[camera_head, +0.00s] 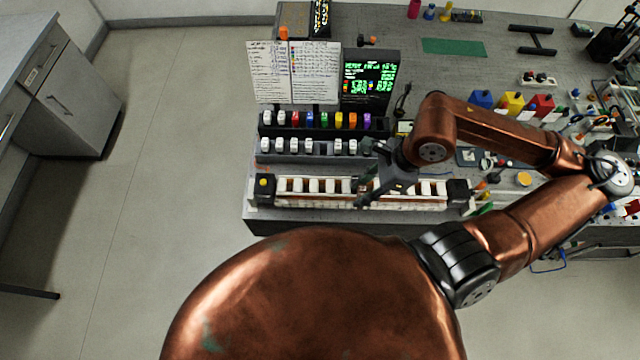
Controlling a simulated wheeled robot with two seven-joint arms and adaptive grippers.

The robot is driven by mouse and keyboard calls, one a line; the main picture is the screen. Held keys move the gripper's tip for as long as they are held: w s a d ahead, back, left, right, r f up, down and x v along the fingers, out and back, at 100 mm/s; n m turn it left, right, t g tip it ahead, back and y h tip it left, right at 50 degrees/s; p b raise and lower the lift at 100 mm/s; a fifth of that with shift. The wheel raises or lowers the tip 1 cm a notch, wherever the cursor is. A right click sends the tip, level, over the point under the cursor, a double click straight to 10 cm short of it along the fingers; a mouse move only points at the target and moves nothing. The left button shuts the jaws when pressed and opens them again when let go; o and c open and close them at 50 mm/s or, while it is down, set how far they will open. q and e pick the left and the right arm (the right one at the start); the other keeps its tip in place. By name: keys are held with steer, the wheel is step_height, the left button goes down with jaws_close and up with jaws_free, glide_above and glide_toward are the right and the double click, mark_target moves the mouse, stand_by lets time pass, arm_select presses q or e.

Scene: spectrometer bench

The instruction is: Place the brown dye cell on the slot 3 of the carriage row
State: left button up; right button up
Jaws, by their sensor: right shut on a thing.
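My right gripper (366,180) reaches in from the right over the carriage row (400,206), a long pale rail with white blocks along it and dark end pieces. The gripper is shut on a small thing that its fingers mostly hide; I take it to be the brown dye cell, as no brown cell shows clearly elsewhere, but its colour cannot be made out. The gripper is right of the row's middle and covers several slots. Whether the held thing touches the row cannot be told. Slot numbers are too small to read. My left gripper is out of view.
Behind the row stand a rack of white cells (290,158) with a gap in it and a rack of coloured-top cells (290,131). Written sheets (292,75) and a lit screen (369,78) stand behind these. Coloured blocks (512,103) and small items crowd the bench's right.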

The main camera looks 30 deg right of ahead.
steer(key=shift+w+a+f, duration=0.1)
steer(key=shift+w+f, duration=0.1)
steer(key=shift+w, duration=0.2)
steer(key=w+a+f, duration=0.2)
steer(key=w+f, duration=0.2)
steer(key=w, duration=0.4)
steer(key=p, duration=0.2)
glide_above(317, 185)
steer(key=s+d, duration=0.2)
step_height(317, 185, down, 5)
steer(key=x, duration=0.1)
steer(key=p+x, duration=0.1)
steer(key=x, duration=0.1)
steer(key=shift+w+d, duration=0.15)
steer(key=shift+w, duration=0.1)
steer(key=shift+f, duration=0.4)
steer(key=shift+f, duration=0.1)
steer(key=o, duration=1)
